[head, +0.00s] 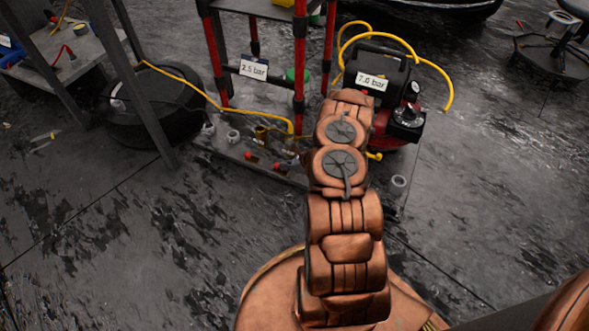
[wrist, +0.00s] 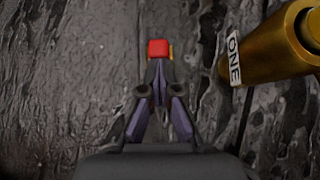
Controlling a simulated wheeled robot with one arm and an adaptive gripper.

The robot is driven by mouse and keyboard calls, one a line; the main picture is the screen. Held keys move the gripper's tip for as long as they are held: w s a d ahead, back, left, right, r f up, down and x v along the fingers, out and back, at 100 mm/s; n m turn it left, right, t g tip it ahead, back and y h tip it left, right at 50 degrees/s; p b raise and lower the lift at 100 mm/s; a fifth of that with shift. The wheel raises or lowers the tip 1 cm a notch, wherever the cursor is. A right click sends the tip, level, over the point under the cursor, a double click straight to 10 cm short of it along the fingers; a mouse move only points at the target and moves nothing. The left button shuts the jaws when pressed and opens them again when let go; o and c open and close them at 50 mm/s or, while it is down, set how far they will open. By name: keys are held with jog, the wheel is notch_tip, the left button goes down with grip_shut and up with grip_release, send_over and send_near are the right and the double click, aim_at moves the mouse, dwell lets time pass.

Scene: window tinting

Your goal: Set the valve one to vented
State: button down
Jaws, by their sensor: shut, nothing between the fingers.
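In the wrist view my gripper (wrist: 158,70) is shut and empty, with its fingertips together. A red block-like tip (wrist: 158,49), with a little yellow at its right side, shows right at the fingertips; I cannot tell whether they touch it. A brass cylinder (wrist: 285,45) with a white label "ONE" (wrist: 234,60) lies to the right of my fingers. In the head view small brass and red fittings (head: 262,133) sit on the low grey base plate, left of my arm.
A black compressor (head: 377,66) labelled "7.0 bar" stands behind my arm. A red-post frame (head: 299,55) with a "2.5 bar" sign (head: 254,68) rises behind the plate. A yellow hose (head: 195,90) runs across to a black tyre (head: 150,115). Open floor lies at left and right.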

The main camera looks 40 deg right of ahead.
jog(key=shift+s, duration=0.35)
jog(key=s+d, duration=0.1)
jog(key=s+p, duration=0.1)
jog(key=shift+s+d+r, duration=0.1)
jog(key=shift+s+d, duration=0.25)
jog(key=p+v, duration=0.2)
jog(key=v, duration=0.7)
jog(key=shift+p, duration=0.35)
jog(key=shift+s+d+r, duration=0.25)
jog(key=shift+s, duration=0.2)
